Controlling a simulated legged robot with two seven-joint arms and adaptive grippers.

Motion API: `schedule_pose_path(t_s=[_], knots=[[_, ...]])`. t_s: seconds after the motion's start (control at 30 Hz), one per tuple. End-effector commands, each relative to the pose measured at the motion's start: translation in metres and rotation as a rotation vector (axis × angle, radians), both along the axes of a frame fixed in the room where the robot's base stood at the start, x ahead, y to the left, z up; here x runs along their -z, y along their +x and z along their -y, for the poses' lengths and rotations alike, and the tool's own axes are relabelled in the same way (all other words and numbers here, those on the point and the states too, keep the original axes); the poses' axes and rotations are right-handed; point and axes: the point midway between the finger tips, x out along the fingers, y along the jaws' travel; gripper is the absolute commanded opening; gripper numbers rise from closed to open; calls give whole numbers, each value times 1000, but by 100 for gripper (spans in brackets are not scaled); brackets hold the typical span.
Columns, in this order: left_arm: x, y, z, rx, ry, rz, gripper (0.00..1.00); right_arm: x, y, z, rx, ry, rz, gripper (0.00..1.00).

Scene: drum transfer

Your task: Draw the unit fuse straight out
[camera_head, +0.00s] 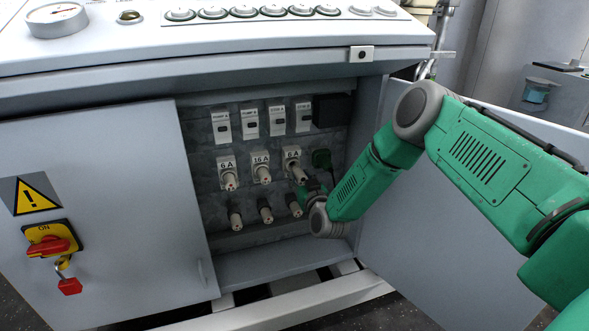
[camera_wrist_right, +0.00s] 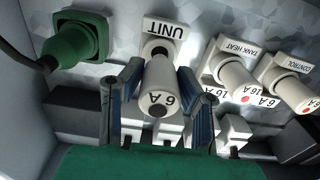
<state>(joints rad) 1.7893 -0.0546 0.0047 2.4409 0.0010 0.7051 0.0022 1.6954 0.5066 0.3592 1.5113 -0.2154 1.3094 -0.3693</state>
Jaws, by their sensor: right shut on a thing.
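The unit fuse (camera_wrist_right: 159,85) is a pale cylinder marked 6 A, in front of the white holder labelled UNIT (camera_wrist_right: 164,30) in the right wrist view. My right gripper (camera_wrist_right: 159,112) has its two blue-lined fingers on either side of it, shut on it. A dark spot shows on the holder behind the fuse; I cannot tell how deep the fuse sits. My left gripper is not in view.
Two neighbouring fuses, 16 A (camera_head: 262,173) and 6 A (camera_head: 229,180), stand left of it. A green plug (camera_head: 322,158) is close on its right. Open cabinet doors (camera_head: 95,230) flank the opening; a red rotary switch (camera_head: 50,246) is on the left one.

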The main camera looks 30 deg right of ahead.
Motion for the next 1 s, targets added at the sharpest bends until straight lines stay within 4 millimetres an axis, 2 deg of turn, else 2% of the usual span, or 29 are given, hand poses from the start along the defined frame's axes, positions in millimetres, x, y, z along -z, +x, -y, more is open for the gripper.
schedule_pose_path(t_s=[0.6,1.0], knots=[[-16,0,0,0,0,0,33,-1,-23,-6,-1,0,-1,0],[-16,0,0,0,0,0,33,0,-23,-6,0,0,0,0]])
